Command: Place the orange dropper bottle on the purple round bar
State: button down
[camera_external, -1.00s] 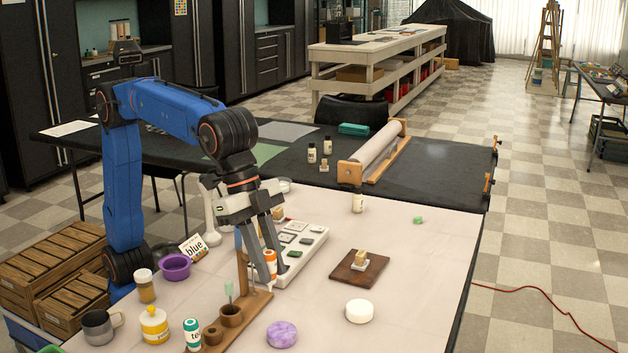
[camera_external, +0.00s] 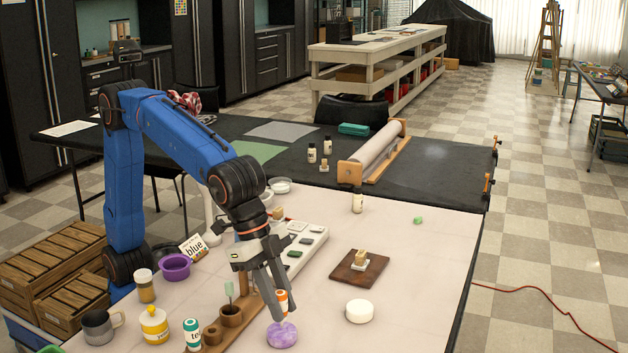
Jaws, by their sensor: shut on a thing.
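The orange dropper bottle (camera_external: 283,298) has an orange top and a white label. My gripper (camera_external: 276,312) is shut on it and holds it upright, with the fingers pointing down. The purple round bar (camera_external: 282,336) lies flat on the pale table sheet near the front. The bottle is directly above the bar in the picture, with its lower end at the bar's back edge. I cannot tell whether the bottle touches the bar. One finger partly covers the bottle's left side and reaches down to the bar.
A white round bar (camera_external: 359,311) lies to the right, and a brown board (camera_external: 358,268) with a small block lies behind it. A wooden holder (camera_external: 230,318) and a teal-topped bottle (camera_external: 192,334) stand to the left. A white tray (camera_external: 299,246) is behind. The front right is clear.

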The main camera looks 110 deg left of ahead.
jog(key=shift+f, duration=0.35)
jog(key=c, duration=1.5)
grip_release()
jog(key=shift+c, duration=0.2)
jog(key=shift+r, duration=0.1)
jog(key=v, duration=1.2)
jog(key=shift+s+r, duration=0.1)
jog(key=shift+r, duration=0.05)
